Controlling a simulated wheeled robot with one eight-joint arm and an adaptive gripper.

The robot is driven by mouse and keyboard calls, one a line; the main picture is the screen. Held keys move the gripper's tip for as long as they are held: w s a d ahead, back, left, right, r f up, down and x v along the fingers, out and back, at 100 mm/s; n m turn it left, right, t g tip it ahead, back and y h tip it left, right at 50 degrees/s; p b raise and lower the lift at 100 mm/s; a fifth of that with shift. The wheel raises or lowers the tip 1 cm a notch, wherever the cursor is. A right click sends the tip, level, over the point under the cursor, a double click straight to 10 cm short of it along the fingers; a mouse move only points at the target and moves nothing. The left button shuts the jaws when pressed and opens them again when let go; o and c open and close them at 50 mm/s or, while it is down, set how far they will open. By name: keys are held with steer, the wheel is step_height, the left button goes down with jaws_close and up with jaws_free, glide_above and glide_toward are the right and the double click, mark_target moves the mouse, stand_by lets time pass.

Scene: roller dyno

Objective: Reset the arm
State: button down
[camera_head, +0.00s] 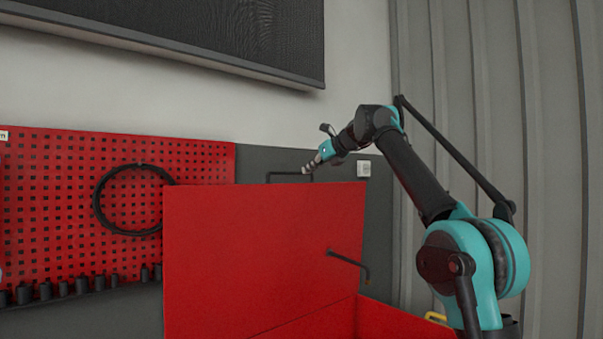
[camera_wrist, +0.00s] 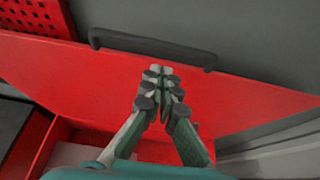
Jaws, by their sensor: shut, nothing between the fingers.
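My gripper (camera_head: 307,169) is at the end of my raised teal and black arm, near the top edge of a red panel (camera_head: 250,250) that stands upright like an open lid. In the wrist view my gripper (camera_wrist: 160,72) is shut and empty, with its fingertips together. A dark handle bar (camera_wrist: 150,47) lies just beyond the fingertips in that view. The same handle (camera_head: 288,174) shows near the gripper in the head view. I cannot tell whether the fingertips touch the panel or the handle.
Below the panel is an open red box (camera_head: 385,318); its inside shows in the wrist view (camera_wrist: 90,145). A red pegboard (camera_head: 60,190) with a black ring (camera_head: 98,205) and several black sockets (camera_head: 62,288) is at left. A dark screen (camera_head: 230,40) hangs above. Free air lies above the panel.

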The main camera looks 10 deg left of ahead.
steer(key=v, duration=0.8)
steer(key=s+d+f+n+g+h, duration=0.15)
steer(key=d+f+n, duration=0.35)
steer(key=f, duration=0.7)
steer(key=s+d+f+n+h, duration=0.2)
steer(key=d+f+n, duration=0.3)
steer(key=f, duration=0.6)
steer(key=s+d+f+n+h, duration=0.15)
steer(key=d+f+n, duration=0.35)
steer(key=f, duration=0.7)
steer(key=s+d+f+n+h, duration=0.1)
steer(key=s+d+f+n, duration=0.2)
steer(key=s+d+f, duration=0.3)
steer(key=s+d+f+n+g+h, duration=0.1)
steer(key=s+d+f+n, duration=0.3)
steer(key=s+f, duration=1)
steer(key=s+d+f+n+g+h, duration=0.1)
steer(key=s+d+f+n+h, duration=0.2)
steer(key=s+d+f, duration=0.5)
step_height(320, 180, down, 7)
steer(key=s, duration=0.2)
steer(key=shift+s+r+n, duration=0.2)
steer(key=shift+s+n, duration=0.1)
steer(key=shift+s, duration=0.1)
